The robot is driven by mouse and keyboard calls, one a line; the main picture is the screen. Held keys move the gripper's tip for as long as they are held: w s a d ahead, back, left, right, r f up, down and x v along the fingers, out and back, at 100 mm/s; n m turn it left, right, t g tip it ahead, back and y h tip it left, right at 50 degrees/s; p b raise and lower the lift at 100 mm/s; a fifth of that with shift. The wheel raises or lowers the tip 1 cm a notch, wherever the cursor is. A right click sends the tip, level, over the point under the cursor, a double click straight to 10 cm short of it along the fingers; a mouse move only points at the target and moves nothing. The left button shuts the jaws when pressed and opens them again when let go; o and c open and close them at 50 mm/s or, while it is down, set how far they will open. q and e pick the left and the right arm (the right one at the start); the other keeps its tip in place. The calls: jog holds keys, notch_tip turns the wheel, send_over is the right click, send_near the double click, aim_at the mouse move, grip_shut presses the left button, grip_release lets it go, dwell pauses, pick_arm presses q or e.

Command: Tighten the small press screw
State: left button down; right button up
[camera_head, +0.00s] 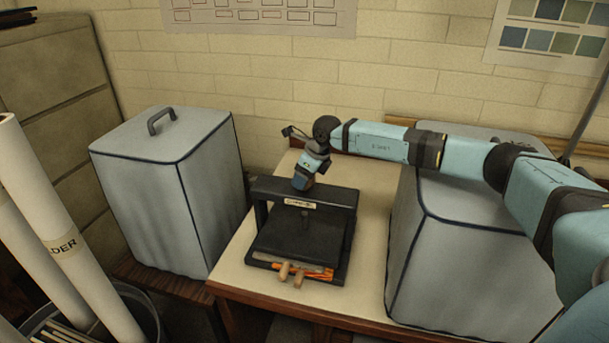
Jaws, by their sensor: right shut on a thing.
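The small black press (345,240) stands on the cream table top, with a crossbar over a flat black plate (290,242). A short part of the press screw (305,217) shows upright between the crossbar and the plate. My right gripper (302,181) comes down from above onto the middle of the crossbar. It is shut on the top of the press screw, which its own body hides. My left gripper is out of view.
Grey covered boxes stand left (170,190) and right (460,265) of the press. Rolled tubes (60,240) stand at far left. The table front (350,300) is clear.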

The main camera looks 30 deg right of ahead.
jog(key=shift+m, duration=0.4)
jog(key=o, duration=0.9)
jog(key=shift+o, duration=0.2)
jog(key=b+v, duration=0.1)
jog(key=v, duration=1.3)
jog(key=shift+a+b, duration=0.3)
jog(key=shift+b, duration=0.05)
